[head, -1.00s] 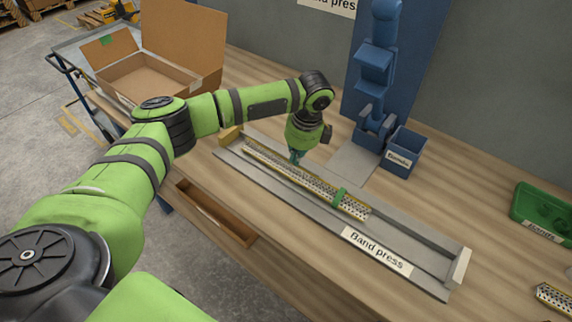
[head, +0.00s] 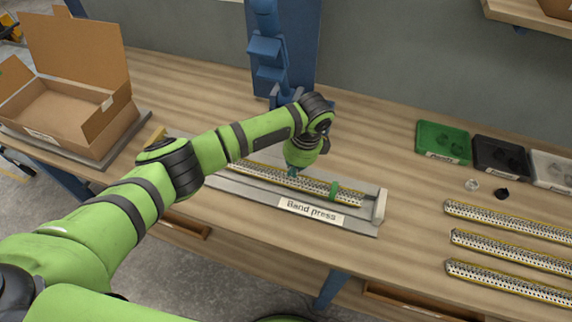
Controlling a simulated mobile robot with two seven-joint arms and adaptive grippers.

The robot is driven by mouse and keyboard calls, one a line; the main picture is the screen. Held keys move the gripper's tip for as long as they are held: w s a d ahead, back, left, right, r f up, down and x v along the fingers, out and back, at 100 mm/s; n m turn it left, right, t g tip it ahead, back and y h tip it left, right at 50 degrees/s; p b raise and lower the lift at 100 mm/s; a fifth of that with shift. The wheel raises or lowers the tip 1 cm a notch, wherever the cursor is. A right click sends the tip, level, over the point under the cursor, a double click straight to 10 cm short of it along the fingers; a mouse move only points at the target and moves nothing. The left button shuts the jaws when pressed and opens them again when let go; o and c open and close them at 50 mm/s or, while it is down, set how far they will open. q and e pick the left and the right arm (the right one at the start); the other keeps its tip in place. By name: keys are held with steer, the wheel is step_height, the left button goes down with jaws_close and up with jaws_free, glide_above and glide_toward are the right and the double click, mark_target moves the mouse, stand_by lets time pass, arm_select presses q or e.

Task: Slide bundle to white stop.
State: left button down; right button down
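The bundle (head: 315,185) is a long set of perforated strips with yellow edges and a green band (head: 334,189) around it near its right end. It lies lengthwise in the grey band press channel (head: 240,187). The white stop (head: 380,206) stands at the channel's right end, and a small gap shows between it and the bundle's right end. My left gripper (head: 292,172) points down at the bundle, left of the green band. Its fingertips are too small and hidden to tell open from shut. My arm hides the bundle's left part. My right gripper is out of view.
A yellow block (head: 158,137) is at the channel's left end. An open cardboard box (head: 70,100) stands at left. A blue press column (head: 268,50) is behind. Green (head: 443,141) and black (head: 499,153) trays and several loose strips (head: 505,222) lie at right.

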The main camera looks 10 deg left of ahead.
arm_select(q)
steer(key=shift+s+f, duration=0.1)
steer(key=shift+f, duration=0.05)
steer(key=shift+d+r+p, duration=0.1)
steer(key=shift+r+p, duration=0.5)
steer(key=shift+p, duration=0.25)
steer(key=shift+w+r, duration=0.15)
steer(key=shift+w, duration=0.05)
steer(key=shift+p, duration=0.35)
steer(key=b, duration=0.6)
glide_above(337, 192)
steer(key=shift+a+f, duration=0.2)
steer(key=shift+a, duration=0.1)
steer(key=shift+d+r, duration=0.15)
steer(key=shift+d, duration=0.25)
